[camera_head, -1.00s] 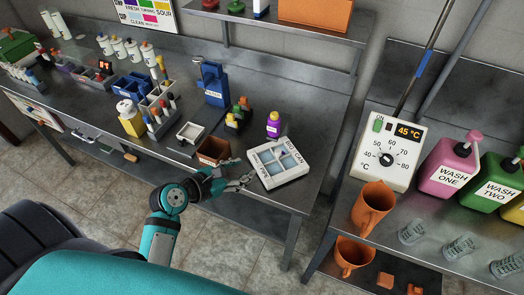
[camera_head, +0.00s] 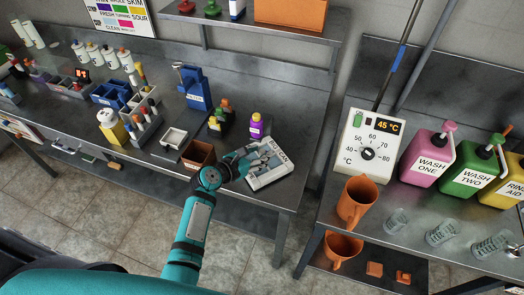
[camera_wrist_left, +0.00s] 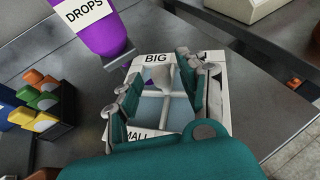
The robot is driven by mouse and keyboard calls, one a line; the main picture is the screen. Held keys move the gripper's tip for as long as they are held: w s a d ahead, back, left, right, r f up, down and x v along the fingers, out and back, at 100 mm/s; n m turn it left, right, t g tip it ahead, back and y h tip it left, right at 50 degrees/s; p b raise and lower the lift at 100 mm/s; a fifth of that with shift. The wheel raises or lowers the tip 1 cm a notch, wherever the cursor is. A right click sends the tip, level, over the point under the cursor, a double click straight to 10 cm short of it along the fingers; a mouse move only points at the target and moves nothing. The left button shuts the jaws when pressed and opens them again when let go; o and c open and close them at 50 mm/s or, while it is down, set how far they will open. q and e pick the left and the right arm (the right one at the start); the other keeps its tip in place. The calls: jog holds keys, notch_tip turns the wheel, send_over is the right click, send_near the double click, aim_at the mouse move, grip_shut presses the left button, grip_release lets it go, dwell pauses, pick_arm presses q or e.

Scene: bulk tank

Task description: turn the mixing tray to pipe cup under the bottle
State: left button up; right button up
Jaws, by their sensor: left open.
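The mixing tray (camera_head: 271,178) is a white square block with four pale cups and black lettering, lying on the steel bench near its right end. It also shows in the left wrist view (camera_wrist_left: 142,59), with BIG at its far edge and part of SMALL at its near edge. My left gripper (camera_head: 257,156) is over the tray, open. In the left wrist view its fingers (camera_wrist_left: 163,78) stand either side of the tray's middle, with a pale upright knob between them. Contact cannot be told. The purple DROPS bottle (camera_head: 256,127) stands behind the tray; its lower part shows in the wrist view (camera_wrist_left: 96,30).
A brown box (camera_head: 198,154) and a small white tray (camera_head: 174,138) sit left of my gripper. A rack of coloured caps (camera_head: 219,120) and a blue stand (camera_head: 195,88) are behind. An orange jug (camera_head: 356,201) and a temperature box (camera_head: 369,145) stand on the right bench.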

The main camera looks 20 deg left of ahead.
pick_arm(q)
jog(key=shift+x, duration=1.05)
grip_shut()
jog(key=shift+a, duration=0.1)
